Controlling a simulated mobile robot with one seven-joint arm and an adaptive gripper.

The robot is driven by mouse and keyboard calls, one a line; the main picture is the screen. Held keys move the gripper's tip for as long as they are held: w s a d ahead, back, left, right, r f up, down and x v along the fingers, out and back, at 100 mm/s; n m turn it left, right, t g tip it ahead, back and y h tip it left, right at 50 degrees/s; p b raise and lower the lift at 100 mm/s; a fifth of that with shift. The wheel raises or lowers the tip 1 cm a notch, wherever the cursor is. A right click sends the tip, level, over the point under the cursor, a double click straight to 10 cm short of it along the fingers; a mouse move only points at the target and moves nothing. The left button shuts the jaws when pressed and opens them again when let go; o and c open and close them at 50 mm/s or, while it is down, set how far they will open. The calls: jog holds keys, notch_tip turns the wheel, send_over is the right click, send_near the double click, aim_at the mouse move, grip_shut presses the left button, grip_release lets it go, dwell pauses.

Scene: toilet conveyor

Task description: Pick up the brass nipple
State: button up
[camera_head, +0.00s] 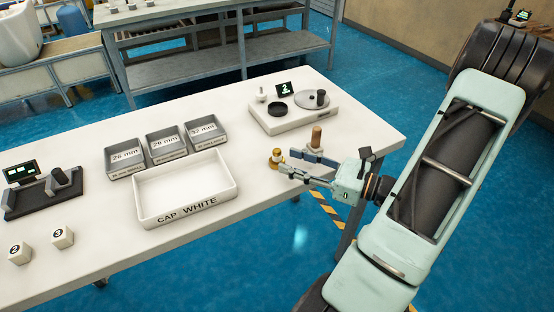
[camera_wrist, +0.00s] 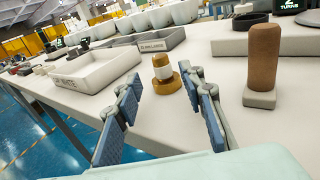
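The brass nipple (camera_head: 277,158) stands upright on the white table near its front edge. In the wrist view the brass nipple (camera_wrist: 163,76) shows a gold top, a pale middle band and a wide gold base. My gripper (camera_head: 292,161) is open and empty, low over the table, to the right of the nipple in the head view. In the wrist view its two blue-padded fingers (camera_wrist: 160,88) spread either side of the nipple, which appears just beyond the tips. No contact shows.
A brown cylinder on a grey base (camera_wrist: 263,62) stands close to the right finger. The CAP WHITE tray (camera_head: 187,215) and grey size bins (camera_head: 166,145) lie to the left. A white device with a round plate (camera_head: 294,115) stands behind. Table is clear around the nipple's left.

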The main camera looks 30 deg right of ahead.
aim_at(281, 157)
jog(key=shift+x, duration=2.7)
jog(key=shift+d+f, duration=0.1)
jog(key=shift+d, duration=0.1)
grip_shut()
